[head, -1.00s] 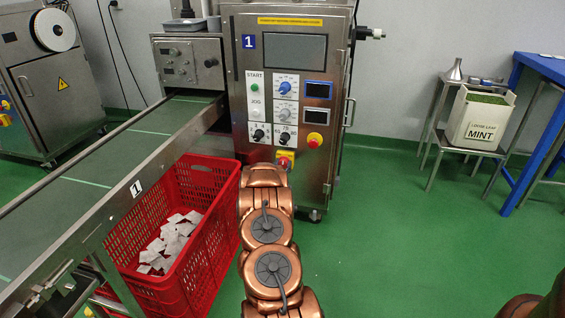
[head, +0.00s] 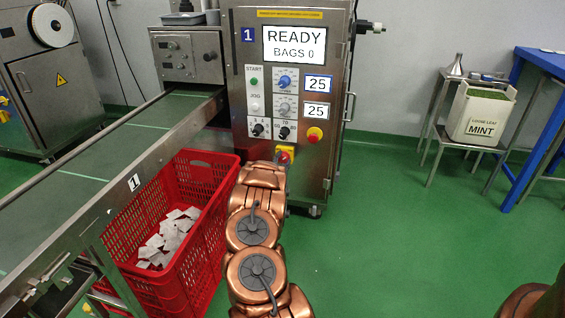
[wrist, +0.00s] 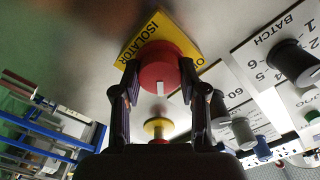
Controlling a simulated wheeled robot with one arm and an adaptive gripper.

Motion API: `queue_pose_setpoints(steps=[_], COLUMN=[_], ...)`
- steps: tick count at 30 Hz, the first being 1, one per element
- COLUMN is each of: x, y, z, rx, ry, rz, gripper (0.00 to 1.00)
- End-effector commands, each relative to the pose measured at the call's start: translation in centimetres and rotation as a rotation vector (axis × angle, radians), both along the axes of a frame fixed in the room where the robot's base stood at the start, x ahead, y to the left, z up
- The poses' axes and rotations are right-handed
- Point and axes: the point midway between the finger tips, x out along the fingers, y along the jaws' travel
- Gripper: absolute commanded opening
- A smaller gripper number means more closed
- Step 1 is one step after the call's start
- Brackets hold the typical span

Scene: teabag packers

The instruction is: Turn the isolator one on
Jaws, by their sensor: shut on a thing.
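The isolator is a red rotary knob (wrist: 158,66) on a yellow plate (wrist: 150,38) lettered ISOLATOR, seen in the wrist view. My gripper (wrist: 159,82) is shut on the red knob, one finger on each side. A white mark shows on the knob's face. In the head view, the yellow isolator plate (head: 287,150) is low on the front of machine one (head: 240,95), and my arm hides most of the knob. The machine's screen (head: 294,43) is lit and reads READY, BAGS 0. Two small displays (head: 317,84) below it each read 25.
A red stop button (head: 314,135) sits right of the isolator. A red crate (head: 193,275) of teabags stands left of my arm, beside the conveyor (head: 60,175). A MINT box (head: 480,115) is on a stand at right. Green floor (head: 400,240) on the right is clear.

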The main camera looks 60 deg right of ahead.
Motion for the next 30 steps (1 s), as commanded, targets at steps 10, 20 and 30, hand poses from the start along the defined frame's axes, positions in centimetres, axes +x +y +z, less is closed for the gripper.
queue_pose_setpoints(steps=[10, 20, 30], x=[-0.04, -0.06, -0.03], y=[-0.09, -0.10, -0.04], z=[0.18, 0.16, 0.06], rx=[0.006, 0.006, 0.008], ry=[-0.025, -0.024, -0.023], rz=[-0.001, -0.001, -0.001], gripper=[0.07, 0.55, 0.67])
